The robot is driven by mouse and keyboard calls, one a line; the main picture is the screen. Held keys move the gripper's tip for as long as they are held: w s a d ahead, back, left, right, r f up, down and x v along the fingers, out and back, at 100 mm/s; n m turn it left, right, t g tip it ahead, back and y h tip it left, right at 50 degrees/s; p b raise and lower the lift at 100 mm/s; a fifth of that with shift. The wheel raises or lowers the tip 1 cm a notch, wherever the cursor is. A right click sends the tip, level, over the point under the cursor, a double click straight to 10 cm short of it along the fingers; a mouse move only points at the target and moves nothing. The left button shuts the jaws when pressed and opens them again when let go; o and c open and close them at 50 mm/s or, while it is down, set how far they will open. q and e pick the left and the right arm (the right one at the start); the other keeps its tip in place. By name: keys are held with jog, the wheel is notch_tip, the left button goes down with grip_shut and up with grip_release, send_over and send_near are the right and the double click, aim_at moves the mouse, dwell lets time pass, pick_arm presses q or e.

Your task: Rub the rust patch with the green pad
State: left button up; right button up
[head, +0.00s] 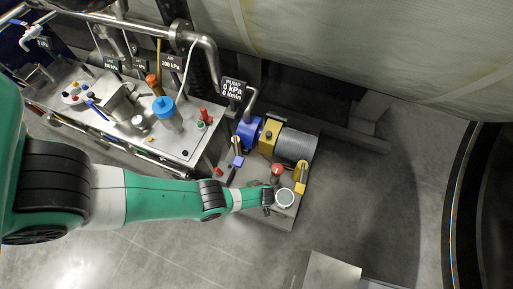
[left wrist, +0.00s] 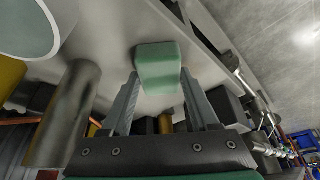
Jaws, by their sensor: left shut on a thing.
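My left gripper (head: 268,203) reaches in from the left, low over the grey base beside the pump. In the left wrist view, my left gripper (left wrist: 159,74) is shut on the green pad (left wrist: 158,58), which sits between its fingertips. The pad faces a pale grey surface; I cannot tell whether it touches it. The pad is not distinct in the head view. I cannot make out the rust patch in either view. My right gripper is not in view.
A round pale-topped cup (head: 284,196) stands just right of the gripper, and a red knob (head: 278,169) is behind it. The blue pump (head: 249,133) with its grey motor (head: 296,145) lies beyond. A steel bench (head: 130,110) with bottles and valves is at the left.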

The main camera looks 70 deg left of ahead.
pick_arm(q)
jog(key=shift+s+d+p, duration=0.5)
jog(key=shift+s+d, duration=0.55)
jog(key=shift+d, duration=0.1)
jog(key=shift+s+d+f, duration=0.15)
jog(key=shift+s+d, duration=0.05)
jog(key=shift+s, duration=0.05)
notch_tip(320, 180, up, 6)
jog(key=p, duration=0.6)
jog(key=shift+d, duration=0.1)
notch_tip(320, 180, up, 3)
jog(key=p, duration=0.3)
